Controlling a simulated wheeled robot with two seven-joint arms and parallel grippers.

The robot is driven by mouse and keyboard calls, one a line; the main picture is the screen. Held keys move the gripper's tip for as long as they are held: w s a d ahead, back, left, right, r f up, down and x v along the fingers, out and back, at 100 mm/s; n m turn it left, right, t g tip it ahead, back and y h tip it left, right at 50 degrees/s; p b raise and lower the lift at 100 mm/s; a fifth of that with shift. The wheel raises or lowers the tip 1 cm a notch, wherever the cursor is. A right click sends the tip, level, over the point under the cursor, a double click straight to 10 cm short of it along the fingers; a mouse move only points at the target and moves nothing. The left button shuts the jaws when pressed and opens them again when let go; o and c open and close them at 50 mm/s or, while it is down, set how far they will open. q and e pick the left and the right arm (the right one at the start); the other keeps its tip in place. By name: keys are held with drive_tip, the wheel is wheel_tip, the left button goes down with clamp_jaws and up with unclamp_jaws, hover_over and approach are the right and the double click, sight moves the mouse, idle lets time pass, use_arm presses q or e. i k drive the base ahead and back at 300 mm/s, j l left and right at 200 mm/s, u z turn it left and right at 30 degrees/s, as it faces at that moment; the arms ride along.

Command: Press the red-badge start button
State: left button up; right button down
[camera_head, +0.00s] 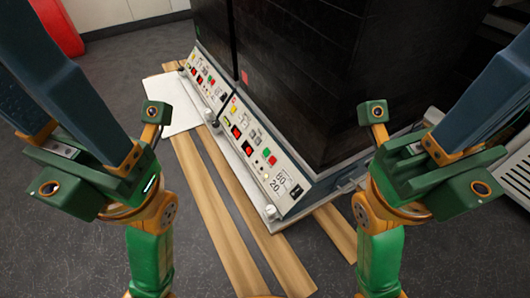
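Two dark shaker units stand side by side, each with a pale sloped control panel. A red square badge (245,77) is on the dark front of the nearer unit, close to its left edge. The nearer panel (262,157) carries a green button (267,152), a red button (272,160), red displays and printed numbers. The farther panel (203,78) has a similar layout, small in view. My arms flank the panels, but neither gripper's fingers show; both arms run out of the bottom edge.
The units rest on light wooden planks (211,198) on a dark grey floor (60,245). A white sheet (172,104) lies at the far left of the planks. A red object (58,28) stands at upper left. Pale vented equipment (515,175) is at right.

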sight(266, 151)
drive_tip(key=j+u, duration=0.25)
drive_tip(key=u, duration=0.2)
drive_tip(key=i+j+u, duration=0.2)
drive_tip(key=u, duration=0.2)
